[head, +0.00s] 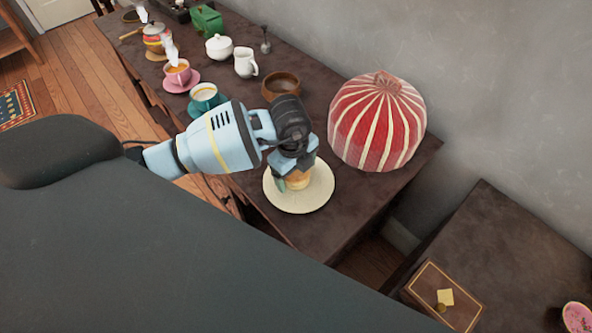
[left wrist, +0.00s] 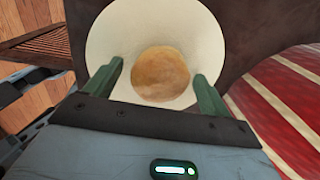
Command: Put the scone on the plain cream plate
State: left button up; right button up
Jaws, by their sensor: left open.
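The plain cream plate (head: 312,198) lies on the dark table. The golden-brown scone (head: 298,181) is over the plate in the head view, partly hidden by my left gripper (head: 289,182). In the left wrist view the round scone (left wrist: 160,75) shows against the middle of the cream plate (left wrist: 112,38), between the two green fingers of my left gripper (left wrist: 158,90). The fingers are apart, with a gap visible on both sides of the scone. The scone appears to rest on the plate. My right gripper is in neither view.
A red-and-cream striped dome (head: 378,122) stands right behind the plate. A brown bowl (head: 281,85), a white jug (head: 245,63), a teal cup (head: 205,97) and a pink cup (head: 178,73) stand farther back. A lower table (head: 500,230) at right holds a wooden box (head: 425,287).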

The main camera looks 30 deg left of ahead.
pick_arm(q)
jog(key=r, duration=0.7)
jog(key=r+p, duration=0.1)
jog(key=r, duration=0.2)
jog(key=shift+s+a+r, duration=0.1)
jog(key=shift+s+r, duration=0.1)
jog(key=shift+s, duration=0.15)
jog(key=shift+s+r, duration=0.1)
jog(key=shift+r, duration=0.65)
